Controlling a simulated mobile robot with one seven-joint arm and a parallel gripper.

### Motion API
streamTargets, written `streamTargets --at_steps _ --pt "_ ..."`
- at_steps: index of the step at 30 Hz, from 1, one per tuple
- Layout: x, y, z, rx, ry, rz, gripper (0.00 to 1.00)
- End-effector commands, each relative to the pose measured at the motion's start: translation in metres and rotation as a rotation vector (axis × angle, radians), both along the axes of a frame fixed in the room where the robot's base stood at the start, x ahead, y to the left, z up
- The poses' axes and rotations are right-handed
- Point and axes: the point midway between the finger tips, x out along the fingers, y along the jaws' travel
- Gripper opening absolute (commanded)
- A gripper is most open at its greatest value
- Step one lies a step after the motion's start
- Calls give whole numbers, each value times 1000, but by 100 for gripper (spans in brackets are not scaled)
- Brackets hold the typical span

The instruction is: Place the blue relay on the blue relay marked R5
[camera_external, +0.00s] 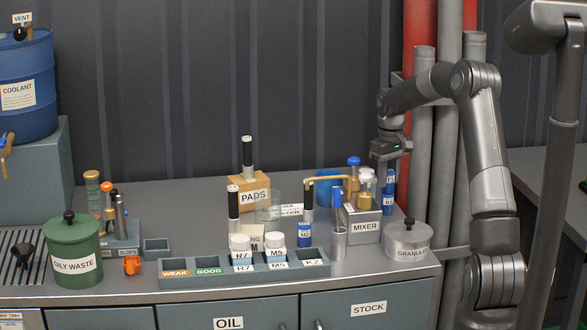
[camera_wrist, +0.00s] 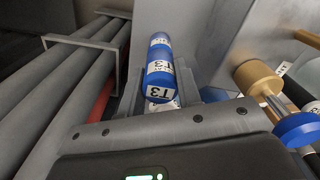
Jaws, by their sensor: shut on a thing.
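My gripper (camera_external: 386,163) points down at the right end of the bench, behind the mixer. It is shut on a blue relay (camera_wrist: 160,78) with a white label that reads T3 in the wrist view. In the external view this blue relay (camera_external: 390,178) shows just below my gripper. Another blue piece (camera_external: 388,205) shows directly under it, partly hidden by the mixer; I cannot tell whether the two touch. Another blue relay (camera_external: 305,235), labelled M2 or similar, stands mid-bench. I cannot read an R5 mark anywhere.
The mixer box (camera_external: 362,226) with gold-and-blue fittings stands close left of my gripper. The granules pot (camera_external: 409,241) is in front. Grey pipes (camera_external: 424,140) rise close behind. A compartment tray (camera_external: 245,268) lies along the front edge.

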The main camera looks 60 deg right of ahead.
Motion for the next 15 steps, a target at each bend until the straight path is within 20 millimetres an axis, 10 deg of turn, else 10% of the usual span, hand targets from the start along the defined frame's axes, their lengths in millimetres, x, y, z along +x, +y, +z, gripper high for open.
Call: streamTargets --at_steps 3,4,15 --pt "0 0 -3 0 1 0 8" --pt "0 0 -3 0 1 0 33" --pt "0 0 -3 0 0 0 53"
